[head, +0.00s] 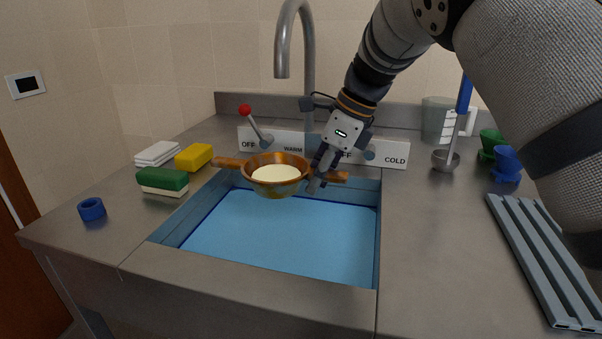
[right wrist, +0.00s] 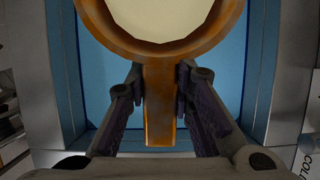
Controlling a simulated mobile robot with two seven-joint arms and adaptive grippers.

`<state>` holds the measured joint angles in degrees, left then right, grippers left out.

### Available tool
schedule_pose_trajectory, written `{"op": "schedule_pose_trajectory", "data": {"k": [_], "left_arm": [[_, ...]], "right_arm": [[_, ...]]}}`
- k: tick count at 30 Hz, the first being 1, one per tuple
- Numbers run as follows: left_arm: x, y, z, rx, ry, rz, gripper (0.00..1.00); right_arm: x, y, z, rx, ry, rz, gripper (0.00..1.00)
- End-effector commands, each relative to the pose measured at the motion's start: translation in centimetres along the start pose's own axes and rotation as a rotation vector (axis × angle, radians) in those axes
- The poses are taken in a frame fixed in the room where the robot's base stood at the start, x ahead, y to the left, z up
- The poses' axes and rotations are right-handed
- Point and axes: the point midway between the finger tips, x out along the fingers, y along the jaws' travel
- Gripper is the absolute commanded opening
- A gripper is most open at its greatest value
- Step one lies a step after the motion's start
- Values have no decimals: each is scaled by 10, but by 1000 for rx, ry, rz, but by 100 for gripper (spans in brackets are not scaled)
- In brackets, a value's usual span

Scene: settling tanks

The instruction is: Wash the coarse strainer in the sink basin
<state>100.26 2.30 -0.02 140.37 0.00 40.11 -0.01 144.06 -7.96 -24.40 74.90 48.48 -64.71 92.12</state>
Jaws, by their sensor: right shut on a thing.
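The coarse strainer (head: 276,190) is a brown-orange bowl with a pale inside and a handle on each side. In the head view it is held above the back part of the sink basin (head: 160,231), below the tap (head: 283,62). My right gripper (head: 316,181) is shut on the strainer's right handle. In the right wrist view the handle (right wrist: 160,105) lies between the two fingers, with the bowl's rim (right wrist: 162,57) beyond. The blue basin shows below the bowl. A lever with a red knob (head: 245,110) stands behind the basin. My left gripper is not in view.
A yellow sponge (head: 194,157), a green sponge (head: 162,180), folded white cloths (head: 157,153) and a blue ring (head: 91,209) lie left of the basin. A ladle (head: 446,160), green and blue cups (head: 506,165) and a grey ribbed rack (head: 545,258) are at the right.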

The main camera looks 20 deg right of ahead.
Motion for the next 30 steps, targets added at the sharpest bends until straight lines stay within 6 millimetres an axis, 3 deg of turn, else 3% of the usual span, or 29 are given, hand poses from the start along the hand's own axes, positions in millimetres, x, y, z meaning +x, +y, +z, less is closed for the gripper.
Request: {"op": "schedule_pose_trajectory", "data": {"k": [5,30], "left_arm": [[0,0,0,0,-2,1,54],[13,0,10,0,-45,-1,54]], "right_arm": [[6,-3,-6,38,-2,-12,0],[87,-3,-39,33,-2,-8,0]]}}
